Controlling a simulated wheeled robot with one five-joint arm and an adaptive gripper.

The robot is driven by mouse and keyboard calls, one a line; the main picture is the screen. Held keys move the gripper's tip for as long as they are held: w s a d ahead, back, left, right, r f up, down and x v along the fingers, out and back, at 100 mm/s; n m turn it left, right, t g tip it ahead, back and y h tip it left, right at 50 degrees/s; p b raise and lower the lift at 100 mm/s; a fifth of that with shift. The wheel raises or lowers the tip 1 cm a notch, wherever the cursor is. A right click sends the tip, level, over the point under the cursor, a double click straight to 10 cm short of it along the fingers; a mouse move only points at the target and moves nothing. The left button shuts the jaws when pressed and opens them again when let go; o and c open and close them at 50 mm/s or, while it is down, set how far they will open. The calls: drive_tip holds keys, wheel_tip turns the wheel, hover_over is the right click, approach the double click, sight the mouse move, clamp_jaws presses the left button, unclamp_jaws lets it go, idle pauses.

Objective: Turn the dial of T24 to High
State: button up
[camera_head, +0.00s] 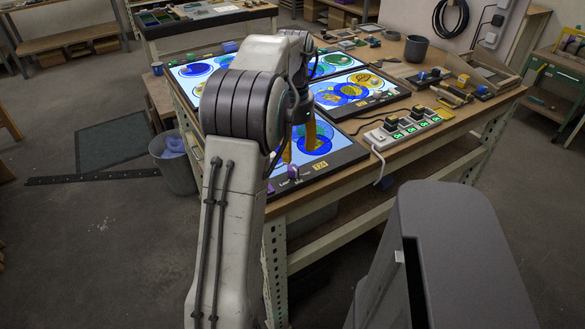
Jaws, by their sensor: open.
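The T24 panel (345,156) is a dark-framed light panel at the near edge of the bench, with blue overlapping circles on its lit face. Its label, T24 (320,166), is on the front frame strip. A small pale dial (293,172) sits on that strip left of the label, with small lettering by it; its pointer setting is too small to read. My gripper (298,154) points down over the panel's front left part, its orange fingers apart and empty, just above and behind the dial. My arm hides the panel's left side.
Other lit panels (376,98) lie behind. A power strip (404,129) with several lit switches lies to the right, its cable near the bench edge. A purple piece (271,188) is at the panel's front left corner. A grey bin (174,165) stands on the floor left.

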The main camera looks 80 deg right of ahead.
sight(293, 167)
drive_tip(key=shift+f+b, duration=0.65)
drive_tip(key=shift+f, duration=2.85)
drive_tip(key=shift+c, duration=0.2)
clamp_jaws()
